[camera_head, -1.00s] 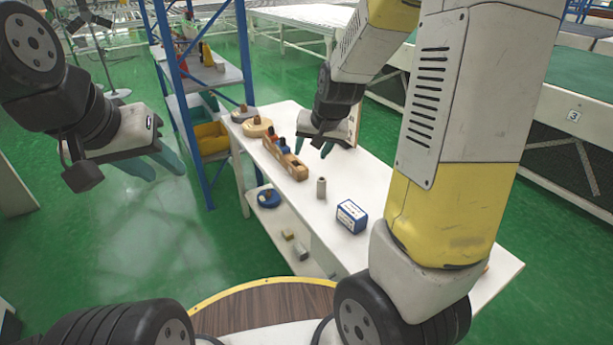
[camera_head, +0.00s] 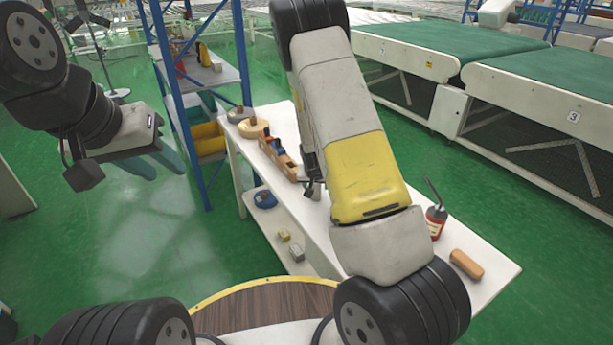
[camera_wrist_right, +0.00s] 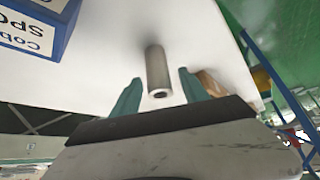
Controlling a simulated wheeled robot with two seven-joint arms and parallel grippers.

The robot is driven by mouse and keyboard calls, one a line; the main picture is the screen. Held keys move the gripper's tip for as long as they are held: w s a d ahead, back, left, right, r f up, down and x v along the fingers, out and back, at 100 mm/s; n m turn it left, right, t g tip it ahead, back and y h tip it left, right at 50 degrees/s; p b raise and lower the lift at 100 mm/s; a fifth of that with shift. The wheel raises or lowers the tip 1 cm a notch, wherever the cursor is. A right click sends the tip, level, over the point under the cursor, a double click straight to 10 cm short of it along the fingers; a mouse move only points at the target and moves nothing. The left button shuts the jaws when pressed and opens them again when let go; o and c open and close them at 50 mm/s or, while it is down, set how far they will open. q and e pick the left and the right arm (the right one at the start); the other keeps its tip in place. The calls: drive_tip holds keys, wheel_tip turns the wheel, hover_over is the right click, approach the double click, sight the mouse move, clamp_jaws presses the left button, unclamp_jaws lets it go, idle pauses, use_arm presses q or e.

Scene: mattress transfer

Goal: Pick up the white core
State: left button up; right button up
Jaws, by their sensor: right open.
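My right gripper (camera_wrist_right: 157,90) is open, with one teal finger on each side of the core and a visible gap to each. In the head view my right arm hides the core and most of that gripper. My left gripper (camera_head: 165,165) hangs at the left, away from the table, its teal fingers apart and empty.
A blue box (camera_wrist_right: 35,28) with a white label stands near the core. A blue-framed shelf (camera_head: 186,110) stands behind at the left.

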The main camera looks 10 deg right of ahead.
sight(316, 188)
drive_tip(key=shift+x, duration=1.95)
drive_tip(key=shift+s, duration=0.1)
clamp_jaws()
